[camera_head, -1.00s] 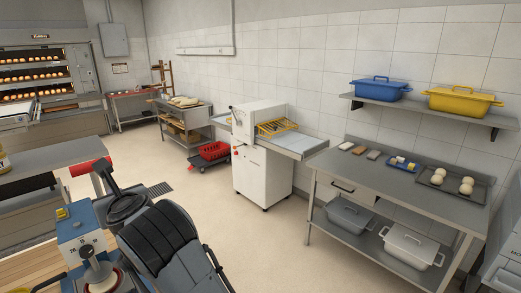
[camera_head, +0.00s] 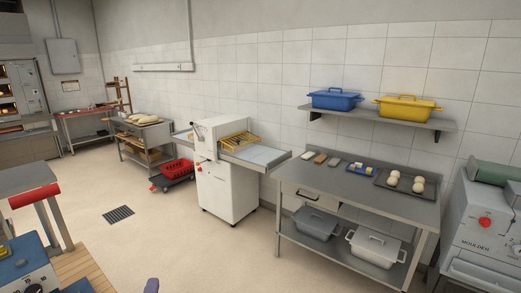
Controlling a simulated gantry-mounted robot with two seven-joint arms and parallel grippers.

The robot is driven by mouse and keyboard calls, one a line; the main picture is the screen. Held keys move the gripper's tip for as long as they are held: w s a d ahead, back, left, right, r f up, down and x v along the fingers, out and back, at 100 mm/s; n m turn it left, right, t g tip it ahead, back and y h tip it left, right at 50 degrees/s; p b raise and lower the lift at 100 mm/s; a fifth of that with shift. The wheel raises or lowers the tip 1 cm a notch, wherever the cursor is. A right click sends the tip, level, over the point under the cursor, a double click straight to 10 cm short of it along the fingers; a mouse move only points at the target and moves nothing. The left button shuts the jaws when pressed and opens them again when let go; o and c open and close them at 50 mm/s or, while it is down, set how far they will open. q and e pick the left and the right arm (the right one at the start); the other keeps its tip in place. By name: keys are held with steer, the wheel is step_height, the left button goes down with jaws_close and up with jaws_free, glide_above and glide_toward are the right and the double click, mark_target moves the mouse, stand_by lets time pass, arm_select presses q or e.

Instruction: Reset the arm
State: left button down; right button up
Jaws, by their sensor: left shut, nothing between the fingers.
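Only a small blue-grey tip of my left gripper (camera_head: 151,286) shows, at the bottom edge of the head view left of the middle. It is shut and nothing shows held in it. The rest of the left arm is below the frame. My right gripper is out of view. The tip is in front of open floor, apart from the furniture.
A blue machine with dials (camera_head: 22,275) stands at the lower left, below a counter with a red roller (camera_head: 35,196). A white sheeter (camera_head: 226,190), a steel table (camera_head: 400,207) and a moulder (camera_head: 480,235) stand along the wall.

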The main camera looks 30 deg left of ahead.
arm_select(q)
steer(key=d+f+m+h, duration=0.6)
steer(key=d+f+m, duration=0.3)
steer(key=f, duration=0.1)
steer(key=s+d+f+m+g+h, duration=0.6)
steer(key=s+d+f+m+g, duration=0.3)
steer(key=s+d+f+m, duration=0.7)
step_height(320, 180, up, 26)
steer(key=w+m+p, duration=0.2)
steer(key=p, duration=2)
steer(key=shift+w+a+p, duration=0.2)
steer(key=shift+a+p, duration=0.1)
steer(key=shift+a, duration=0.15)
steer(key=shift+f, duration=0.1)
